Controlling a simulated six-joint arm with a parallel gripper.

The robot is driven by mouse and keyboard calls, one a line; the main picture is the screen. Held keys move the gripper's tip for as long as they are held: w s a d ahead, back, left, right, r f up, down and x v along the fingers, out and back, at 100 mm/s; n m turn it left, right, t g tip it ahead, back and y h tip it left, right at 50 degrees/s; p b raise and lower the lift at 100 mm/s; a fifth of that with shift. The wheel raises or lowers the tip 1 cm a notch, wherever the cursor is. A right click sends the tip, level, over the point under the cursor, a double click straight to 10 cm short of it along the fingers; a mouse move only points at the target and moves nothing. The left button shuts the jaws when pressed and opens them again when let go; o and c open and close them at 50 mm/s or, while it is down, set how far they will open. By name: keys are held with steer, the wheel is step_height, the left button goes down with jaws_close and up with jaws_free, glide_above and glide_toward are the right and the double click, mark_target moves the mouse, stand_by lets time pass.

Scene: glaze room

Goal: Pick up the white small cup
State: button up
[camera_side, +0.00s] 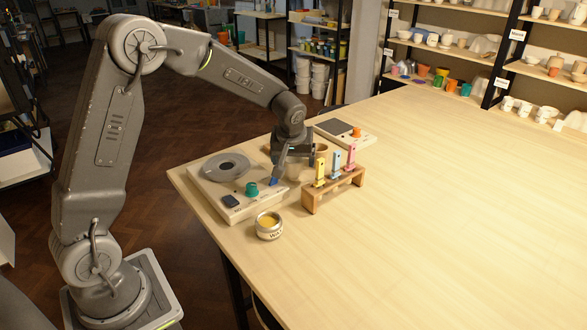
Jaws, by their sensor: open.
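A small pale cup (294,171), off-white to beige in this light, stands by the right edge of a white board near the table's left side. My gripper (284,164) points down right at this cup, with a finger in front of its left side. The jaws are open. The arm and fingers hide part of the cup, and I cannot tell whether they touch it. A brown cup (320,153) stands just behind and to the right, partly hidden.
The white board (240,211) carries a grey disc (227,167) and a green knob (251,189). A wooden rack (332,190) with yellow, blue and pink tools stands close on the right. The table's right side is clear.

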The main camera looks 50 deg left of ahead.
mark_target(294, 166)
steer(key=x, duration=0.4)
steer(key=shift+a+f, duration=0.1)
steer(key=shift+c, duration=0.3)
steer(key=c, duration=1)
